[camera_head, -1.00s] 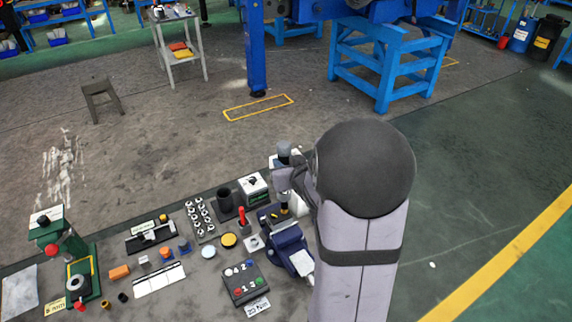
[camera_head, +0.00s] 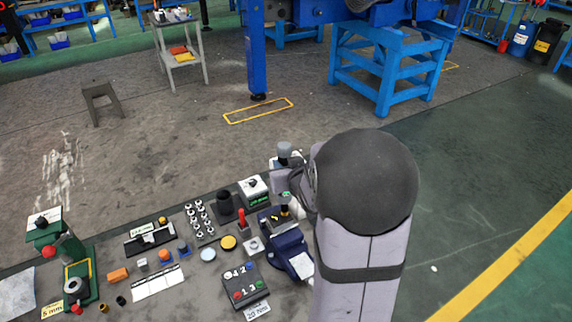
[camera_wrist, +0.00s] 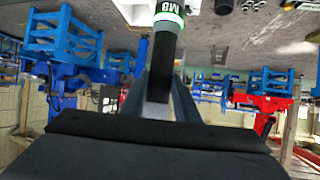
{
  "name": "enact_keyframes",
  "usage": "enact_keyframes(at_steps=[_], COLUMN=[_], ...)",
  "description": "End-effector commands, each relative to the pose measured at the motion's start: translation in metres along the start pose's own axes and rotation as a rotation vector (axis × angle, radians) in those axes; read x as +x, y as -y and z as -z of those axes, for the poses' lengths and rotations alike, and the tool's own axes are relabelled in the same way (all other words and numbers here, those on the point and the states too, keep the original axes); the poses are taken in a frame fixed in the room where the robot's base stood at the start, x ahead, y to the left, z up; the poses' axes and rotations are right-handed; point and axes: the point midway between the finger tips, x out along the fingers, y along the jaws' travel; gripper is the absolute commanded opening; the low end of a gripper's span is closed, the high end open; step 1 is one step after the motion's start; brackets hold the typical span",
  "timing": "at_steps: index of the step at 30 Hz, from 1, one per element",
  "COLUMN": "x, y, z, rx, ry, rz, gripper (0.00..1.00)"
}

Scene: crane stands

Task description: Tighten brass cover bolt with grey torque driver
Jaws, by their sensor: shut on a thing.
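My gripper (camera_head: 292,190) is partly hidden behind my dark round arm joint in the head view. In the wrist view my gripper (camera_wrist: 160,85) is shut on the grey torque driver (camera_wrist: 165,45). The driver has a white label marked M8 and a glowing green band. In the head view a green glow shows at my gripper, above a dark, yellow-marked piece (camera_head: 271,219) beside the blue vise (camera_head: 291,248). The brass cover bolt cannot be made out, and I cannot tell whether the driver touches it.
A button box (camera_head: 244,286) stands in front of the vise. A red-handled tool (camera_head: 242,219), a white-topped box (camera_head: 252,187) and a rack of several small round pieces (camera_head: 199,217) stand to the left. A green press (camera_head: 70,250) is at far left.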

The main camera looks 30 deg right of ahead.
Motion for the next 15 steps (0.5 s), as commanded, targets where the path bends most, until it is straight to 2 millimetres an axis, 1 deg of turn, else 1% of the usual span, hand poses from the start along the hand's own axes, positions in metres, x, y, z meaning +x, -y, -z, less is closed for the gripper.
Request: enact_keyframes(at_steps=[1, 15], x=[-0.0002, 0.002], y=[-0.0001, -0.0002], z=[0.0046, 0.0003], rx=[-0.001, -0.001], ry=[-0.011, -0.011], rz=[0.0, 0.0], gripper=[0.0, 0.0])
